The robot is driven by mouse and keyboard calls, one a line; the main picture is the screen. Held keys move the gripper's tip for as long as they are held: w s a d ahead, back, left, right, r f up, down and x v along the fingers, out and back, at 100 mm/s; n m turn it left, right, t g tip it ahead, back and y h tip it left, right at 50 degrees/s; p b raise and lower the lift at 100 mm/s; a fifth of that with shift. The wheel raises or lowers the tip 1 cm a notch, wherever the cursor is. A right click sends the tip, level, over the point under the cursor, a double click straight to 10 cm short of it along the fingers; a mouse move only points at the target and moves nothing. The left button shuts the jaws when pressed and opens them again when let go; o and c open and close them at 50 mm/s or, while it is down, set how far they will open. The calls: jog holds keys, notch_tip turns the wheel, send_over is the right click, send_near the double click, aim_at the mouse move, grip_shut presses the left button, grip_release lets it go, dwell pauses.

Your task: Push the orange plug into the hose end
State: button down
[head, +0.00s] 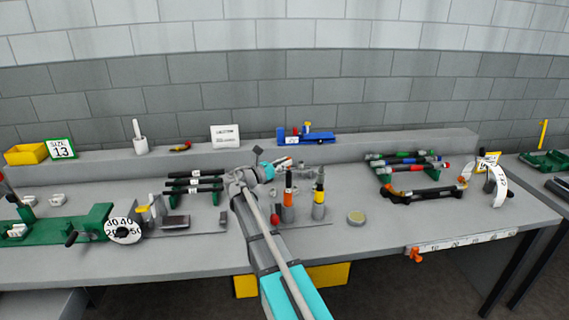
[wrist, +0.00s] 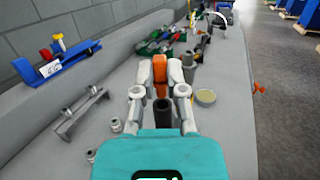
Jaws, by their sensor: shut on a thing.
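The orange plug (wrist: 160,72) is between the two fingers of my gripper (wrist: 161,78), in the middle of the wrist view, and the fingers are shut on it. A short black cylinder (wrist: 162,112) shows directly below the orange piece there; it may be the hose end, and I cannot tell whether the plug is in it. In the head view my gripper (head: 284,164) is over the middle of the bench, at the top of an upright orange-and-black piece (head: 288,187) in a grey holder (head: 288,214). The contact is too small to make out.
An upright black-and-yellow piece (head: 319,188) stands in a grey holder just right. A round tin (head: 356,218) is beyond it. Racks of black hoses (head: 195,181) and coloured hoses (head: 408,160) lie on either side. A blue fixture (head: 305,137) sits on the back ledge.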

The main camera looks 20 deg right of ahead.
jog(key=shift+f+b, duration=1.55)
dwell(0.8)
jog(key=c, duration=0.6)
grip_release()
jog(key=shift+r, duration=0.2)
notch_tip(320, 180, up, 9)
jog(key=p, duration=0.9)
jog(key=s+a+f+n+y, duration=0.1)
jog(key=s+a+f+y, duration=0.2)
jog(key=s+f+y, duration=0.4)
jog(key=s+a+f+y, duration=0.25)
jog(key=s+f, duration=0.25)
jog(key=f, duration=0.3)
jog(key=shift+s+a+f+n+g+y+b, duration=0.25)
jog(key=shift+s+a+f+n+y, duration=0.45)
jog(key=shift+s+a+f+y, duration=0.95)
jog(key=shift+s+a+f+n+g+y, duration=0.35)
jog(key=shift+s+a+f+n+y, duration=0.4)
jog(key=shift+s+a+y, duration=1.1)
jog(key=shift+s+a+f+n+g+y+b, duration=0.25)
jog(key=shift+s+a+f+n+y, duration=0.65)
jog(key=shift+a, duration=1.5)
